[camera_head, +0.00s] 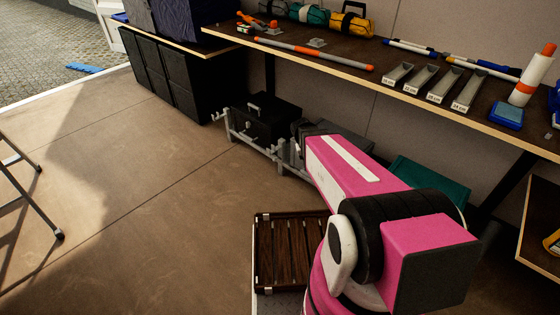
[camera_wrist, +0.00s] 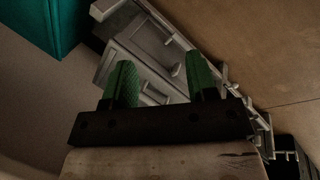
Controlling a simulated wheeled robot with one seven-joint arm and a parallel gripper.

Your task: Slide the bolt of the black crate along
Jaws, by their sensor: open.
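The black crate (camera_head: 268,122) stands on the low rack under the long bench in the head view. A pale grey handle shows on its lid; I cannot make out its bolt. My gripper (camera_wrist: 161,82) shows in the wrist view as two green fingers, apart, with nothing held between them. It is over a grey crate (camera_wrist: 125,68) with pale bars or handles on it. In the head view my arm reaches to just right of the black crate, and the fingers are hidden. A dark shape at the wrist view's lower right may be the black crate.
The grey rack (camera_head: 262,148) has upright posts along its front. A teal crate (camera_head: 432,181) stands to the right, also in the wrist view (camera_wrist: 40,25). The bench (camera_head: 340,66) overhangs the crates. A slatted brown box (camera_head: 290,250) is in front. Floor at left is mostly clear.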

